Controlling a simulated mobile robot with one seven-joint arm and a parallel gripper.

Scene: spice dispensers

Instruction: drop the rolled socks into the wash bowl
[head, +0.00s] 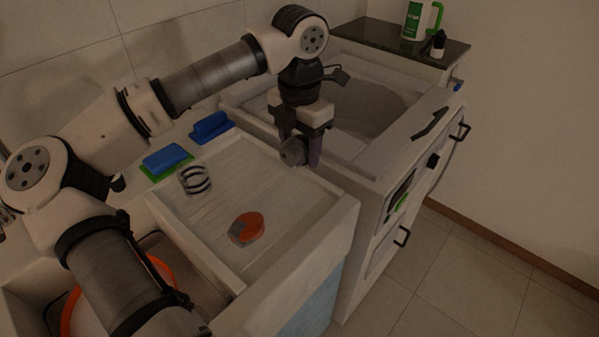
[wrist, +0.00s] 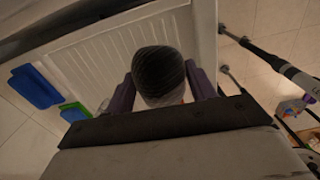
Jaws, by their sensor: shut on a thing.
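My gripper (head: 301,157) is shut on a dark grey rolled pair of socks (head: 292,151), held above the right end of the ribbed drainboard. In the wrist view the held socks (wrist: 158,72) sit between the two purple-grey fingers, dark on top and paler below. A striped black-and-white roll (head: 196,181) and an orange-and-grey roll (head: 248,227) lie on the drainboard. The wash bowl (head: 71,309) shows as an orange rim in the sink at the lower left, largely hidden behind my arm.
The ribbed drainboard (head: 285,211) has raised edges. A blue-and-green sponge (head: 166,160) and a blue brush-like item (head: 212,126) lie at its back. An open washer tub (head: 365,105) stands to the right. A green-and-white bottle (head: 415,20) stands on the dark counter.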

